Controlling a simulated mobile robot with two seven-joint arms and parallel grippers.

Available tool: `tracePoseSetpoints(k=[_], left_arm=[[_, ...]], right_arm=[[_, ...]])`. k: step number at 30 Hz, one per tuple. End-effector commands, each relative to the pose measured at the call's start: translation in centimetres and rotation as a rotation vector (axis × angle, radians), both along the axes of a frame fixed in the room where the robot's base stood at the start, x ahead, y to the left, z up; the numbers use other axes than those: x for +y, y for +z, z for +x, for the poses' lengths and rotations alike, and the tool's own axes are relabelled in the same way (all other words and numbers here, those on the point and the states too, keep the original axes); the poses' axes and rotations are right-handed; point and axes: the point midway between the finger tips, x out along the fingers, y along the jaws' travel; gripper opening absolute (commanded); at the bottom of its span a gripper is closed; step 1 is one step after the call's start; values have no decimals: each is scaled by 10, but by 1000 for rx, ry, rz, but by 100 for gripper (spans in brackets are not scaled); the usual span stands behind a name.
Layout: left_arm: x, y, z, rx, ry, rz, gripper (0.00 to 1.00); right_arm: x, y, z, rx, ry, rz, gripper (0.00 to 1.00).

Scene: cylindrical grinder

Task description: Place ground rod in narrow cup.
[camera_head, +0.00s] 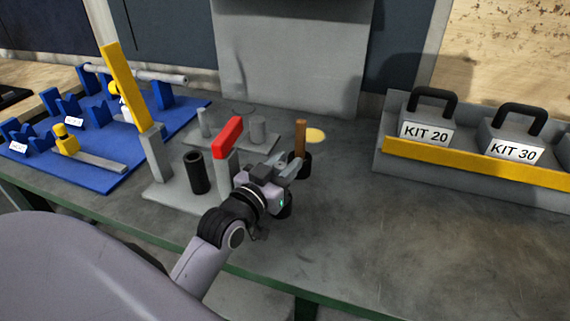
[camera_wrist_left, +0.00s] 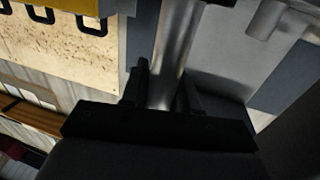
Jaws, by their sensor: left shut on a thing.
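My left gripper (camera_head: 295,168) is shut on an upright rod (camera_head: 300,138) at the right of the grey fixture plate. The rod looks copper-brown in the head view. In the left wrist view the held rod (camera_wrist_left: 176,45) looks smooth, shiny and grey between the black fingers (camera_wrist_left: 163,95). A dark rounded shape is at the rod's lower end; I cannot tell whether it is a cup or part of the gripper. A black, hollow, open-topped cup (camera_head: 196,172) stands upright on the plate (camera_head: 172,195), left of my gripper and apart from it. My right gripper is not in view.
A red-topped grey post (camera_head: 228,140) stands close left of my gripper. A blue mat (camera_head: 95,180) lies left. The front-right table is clear.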

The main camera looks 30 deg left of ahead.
Motion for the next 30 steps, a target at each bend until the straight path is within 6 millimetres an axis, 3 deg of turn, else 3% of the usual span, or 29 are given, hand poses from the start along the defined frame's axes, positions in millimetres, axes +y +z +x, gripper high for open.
tracePoseSetpoints(k=[1, 3, 14, 20, 30], left_arm=[[0, -1, 0, 1, 0, 0, 39], [0, -1, 0, 1, 0, 0, 55], [0, 3, -1, 2, 0, 0, 55], [0, 1, -23, 4, 0, 0, 55], [-1, 0, -77, 5, 0, 1, 55]], right_arm=[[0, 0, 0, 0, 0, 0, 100], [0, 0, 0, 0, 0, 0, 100], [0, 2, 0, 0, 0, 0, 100], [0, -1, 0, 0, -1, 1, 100], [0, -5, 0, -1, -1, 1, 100]])
